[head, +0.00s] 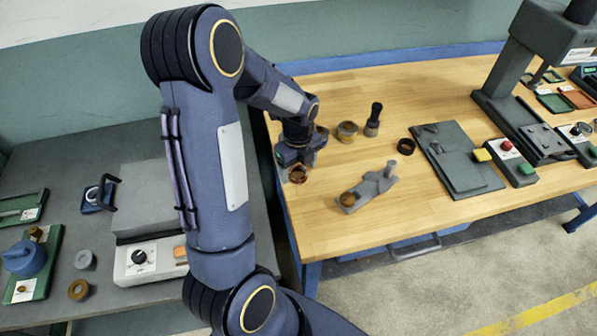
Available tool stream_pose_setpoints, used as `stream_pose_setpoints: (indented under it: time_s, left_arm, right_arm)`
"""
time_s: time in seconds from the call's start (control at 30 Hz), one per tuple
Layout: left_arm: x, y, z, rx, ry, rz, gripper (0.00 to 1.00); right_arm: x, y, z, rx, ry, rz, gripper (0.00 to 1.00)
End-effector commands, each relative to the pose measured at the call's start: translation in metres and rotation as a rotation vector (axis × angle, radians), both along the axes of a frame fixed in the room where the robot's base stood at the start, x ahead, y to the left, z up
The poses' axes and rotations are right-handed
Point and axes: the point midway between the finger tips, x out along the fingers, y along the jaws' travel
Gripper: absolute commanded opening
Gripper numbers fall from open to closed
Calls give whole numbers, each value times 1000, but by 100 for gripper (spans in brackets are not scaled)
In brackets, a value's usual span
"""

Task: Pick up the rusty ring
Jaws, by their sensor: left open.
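A reddish-brown rusty ring (298,175) is at the left edge of the wooden table (440,95), in the head view. My left gripper (297,158) is just behind and above it in the picture, pointing down. The gripper is open. Its fingers are small and dark here, and I cannot tell whether they are around the ring or apart from it. My right gripper is not in view.
A brass-coloured cup (347,129), a dark-handled brush-like tool (373,120) and a dark ring (406,145) stand nearby. A grey fixture (375,185) lies in front. A grey plate (455,165) and a press (520,75) are at right. A grey bench (60,165) is at left.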

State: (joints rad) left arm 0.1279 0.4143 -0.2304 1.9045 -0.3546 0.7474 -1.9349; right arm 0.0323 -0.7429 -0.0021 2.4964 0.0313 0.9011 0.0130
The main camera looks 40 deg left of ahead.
Motion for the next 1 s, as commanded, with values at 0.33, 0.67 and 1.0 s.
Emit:
stream_pose_setpoints:
  time_s: [0.33, 0.67, 1.0]
  left_arm:
    - [0, 0, -7, 0, -1, 1, 67]
    - [0, 0, -6, 0, -1, 1, 24]
    - [0, 0, -2, -1, -2, 1, 21]
  right_arm:
    - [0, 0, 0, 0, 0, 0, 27]
    - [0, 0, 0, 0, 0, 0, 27]
    - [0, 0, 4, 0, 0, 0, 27]
